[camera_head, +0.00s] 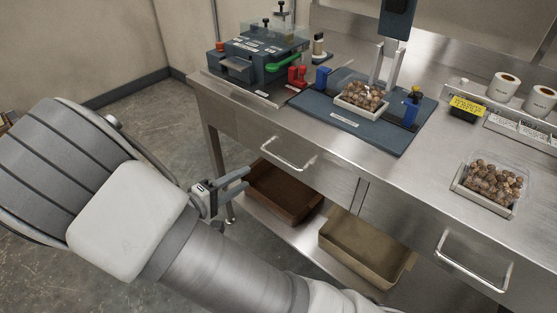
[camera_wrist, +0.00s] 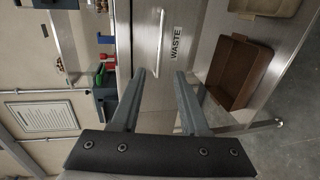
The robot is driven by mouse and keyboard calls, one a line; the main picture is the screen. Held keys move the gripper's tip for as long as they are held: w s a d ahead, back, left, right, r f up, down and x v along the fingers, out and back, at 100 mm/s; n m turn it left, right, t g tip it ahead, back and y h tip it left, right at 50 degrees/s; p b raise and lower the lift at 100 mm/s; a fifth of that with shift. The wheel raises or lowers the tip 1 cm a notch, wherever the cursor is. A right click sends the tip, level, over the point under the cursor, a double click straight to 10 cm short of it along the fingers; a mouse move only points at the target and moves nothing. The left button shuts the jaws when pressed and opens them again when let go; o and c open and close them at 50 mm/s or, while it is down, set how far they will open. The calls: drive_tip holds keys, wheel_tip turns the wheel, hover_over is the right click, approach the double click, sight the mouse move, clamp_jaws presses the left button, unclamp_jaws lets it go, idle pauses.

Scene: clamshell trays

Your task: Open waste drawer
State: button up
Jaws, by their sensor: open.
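The waste drawer (camera_wrist: 183,70) is a steel front under the bench top, marked with a WASTE label (camera_wrist: 176,43) in the wrist view. Its bar handle (camera_head: 287,154) runs across the front in the head view, and it also shows in the wrist view (camera_wrist: 160,42). The drawer front looks flush with the bench. My gripper (camera_head: 246,179) is open and empty. In the head view it is left of the handle and a little lower. In the wrist view the fingertips (camera_wrist: 160,73) point toward the drawer front, apart from the handle.
A brown bin (camera_head: 283,192) and a tan bin (camera_head: 362,245) sit on the shelf below. A second drawer handle (camera_head: 473,262) is at the right. A sealing machine (camera_head: 255,58) and filled trays (camera_head: 361,97) stand on the bench. The floor at left is clear.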

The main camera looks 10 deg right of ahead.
sight(279, 159)
drive_tip(key=b+x, duration=0.2)
drive_tip(key=x, duration=1.2)
drive_tip(key=shift+d, duration=0.2)
clamp_jaws()
idle(0.8)
